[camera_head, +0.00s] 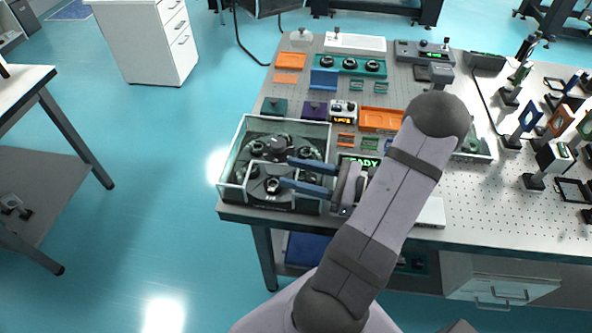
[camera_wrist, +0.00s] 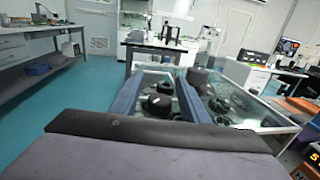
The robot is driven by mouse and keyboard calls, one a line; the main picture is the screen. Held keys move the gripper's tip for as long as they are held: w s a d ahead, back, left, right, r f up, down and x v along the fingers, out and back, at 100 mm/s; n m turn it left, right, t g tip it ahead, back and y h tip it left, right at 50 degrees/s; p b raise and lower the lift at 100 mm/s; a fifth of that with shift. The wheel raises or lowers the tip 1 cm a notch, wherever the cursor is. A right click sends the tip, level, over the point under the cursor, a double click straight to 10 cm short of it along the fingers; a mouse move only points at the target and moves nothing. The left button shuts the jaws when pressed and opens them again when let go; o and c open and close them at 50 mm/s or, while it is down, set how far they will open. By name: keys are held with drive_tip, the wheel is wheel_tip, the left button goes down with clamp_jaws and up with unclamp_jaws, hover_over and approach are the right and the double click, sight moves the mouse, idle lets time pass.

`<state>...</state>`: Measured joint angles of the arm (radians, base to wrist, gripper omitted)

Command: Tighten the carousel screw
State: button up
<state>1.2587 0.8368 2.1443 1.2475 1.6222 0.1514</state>
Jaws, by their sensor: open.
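The carousel (camera_head: 280,143) is a dark round unit with several black knobs, inside a clear-walled box (camera_head: 236,140) at the table's front left corner. One black knob (camera_head: 272,186) sits at the front, close to the lower fingertip. I cannot tell which part is the carousel screw. My gripper (camera_head: 287,172) has two blue fingers, open and apart, reaching left over the box. In the wrist view, my gripper (camera_wrist: 157,82) frames a black knob (camera_wrist: 158,104) between its fingers, with no clear contact. Another black knob (camera_wrist: 197,76) shows beside the right finger.
A small box with a green lit display (camera_head: 360,161) stands right of the box, partly behind my wrist. Orange trays (camera_head: 380,119) and small optical parts fill the table behind. The box's glass walls rise around the carousel. The table's front edge is close.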

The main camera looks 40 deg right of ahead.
drive_tip(key=shift+w+a, duration=0.1)
drive_tip(key=shift+c, duration=0.6)
clamp_jaws()
drive_tip(key=shift+s+a+n+g+y, duration=0.15)
drive_tip(key=shift+s+n+g+y, duration=0.05)
drive_tip(key=shift+n+g+y, duration=0.7)
drive_tip(key=shift+s+a+n+g+y, duration=0.2)
drive_tip(key=shift+n+g+y, duration=0.55)
drive_tip(key=shift+g, duration=0.2)
drive_tip(key=shift+s+a+n+g+y, duration=0.15)
drive_tip(key=shift+s+n+g+y, duration=0.05)
drive_tip(key=shift+n+g+y, duration=0.65)
drive_tip(key=shift+o, duration=0.6)
unclamp_jaws()
drive_tip(key=shift+d, duration=0.1)
